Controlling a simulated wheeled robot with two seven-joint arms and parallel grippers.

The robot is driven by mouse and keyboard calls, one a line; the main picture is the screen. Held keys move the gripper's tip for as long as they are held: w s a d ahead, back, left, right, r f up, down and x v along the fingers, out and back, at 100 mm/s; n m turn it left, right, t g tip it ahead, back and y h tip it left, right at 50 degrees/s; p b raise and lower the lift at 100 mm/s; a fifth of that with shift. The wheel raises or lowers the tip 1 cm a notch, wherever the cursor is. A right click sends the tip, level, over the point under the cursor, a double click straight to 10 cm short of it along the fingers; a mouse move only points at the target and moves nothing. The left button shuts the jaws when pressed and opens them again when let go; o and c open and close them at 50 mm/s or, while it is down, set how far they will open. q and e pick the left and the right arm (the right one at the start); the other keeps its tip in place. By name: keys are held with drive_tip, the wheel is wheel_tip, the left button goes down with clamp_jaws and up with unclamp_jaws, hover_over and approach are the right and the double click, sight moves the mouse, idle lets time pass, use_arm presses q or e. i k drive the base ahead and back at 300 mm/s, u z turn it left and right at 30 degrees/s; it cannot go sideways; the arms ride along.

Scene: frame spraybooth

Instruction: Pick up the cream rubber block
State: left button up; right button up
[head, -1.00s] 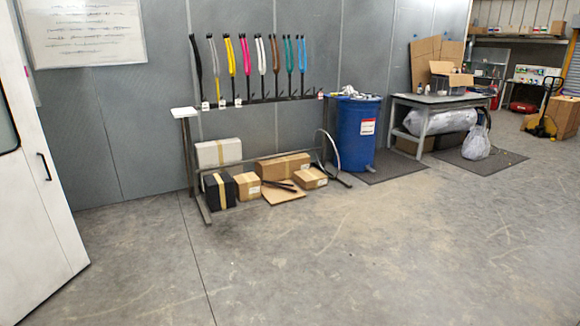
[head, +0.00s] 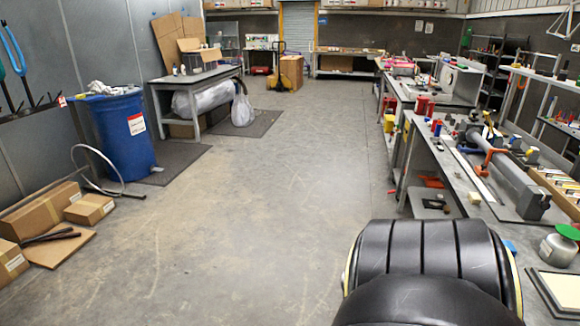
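A small cream block (head: 474,197) sits near the front edge of the long grey workbench (head: 452,190) at the right of the head view. It looks like the cream rubber block, but it is too small to be sure of its material. Neither of my grippers shows in this view.
Tools and small parts crowd the bench top. A blue drum (head: 122,135) and cardboard boxes (head: 40,210) stand at left. The middle floor (head: 250,220) is clear.

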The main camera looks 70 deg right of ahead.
sight(474, 198)
drive_tip(key=z, duration=2.75)
drive_tip(key=i, duration=3)
drive_tip(key=z, duration=3.2)
drive_tip(key=i, duration=0.35)
drive_tip(key=u, duration=1)
